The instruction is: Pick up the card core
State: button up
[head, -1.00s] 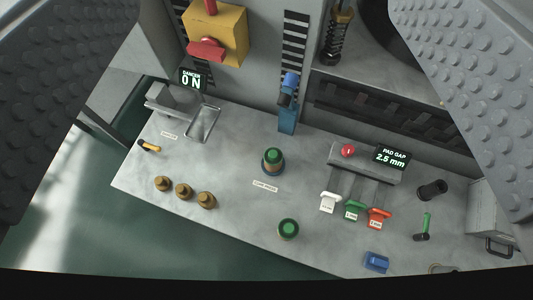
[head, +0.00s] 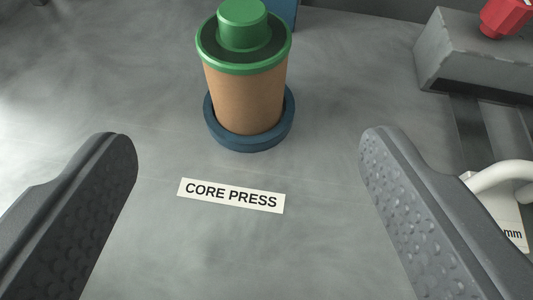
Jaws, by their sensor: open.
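The card core (head: 248,98) is a brown cylinder with a green rim and a raised green knob on top. It stands upright in a dark blue ring (head: 250,141) on the grey bench, at the top middle of the head view. My gripper (head: 248,145) is open and empty. Its two dark, dimpled fingers are spread wide to the left and right, in front of the core and apart from it.
A white label reading CORE PRESS (head: 231,196) lies on the bench (head: 245,260) between my fingers. At the right are a grey block (head: 452,55) with a red knob (head: 506,17) and a white handle (head: 500,175) close beside my right finger. The bench left of the core is clear.

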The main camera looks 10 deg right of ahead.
aim_at(250, 82)
jog(key=x, duration=0.7)
jog(key=shift+w, duration=0.1)
jog(key=shift+b+x, duration=1.1)
jog(key=shift+x, duration=2.05)
jog(key=shift+a+f, duration=0.1)
jog(key=shift+a, duration=0.1)
jog(key=c, duration=1.1)
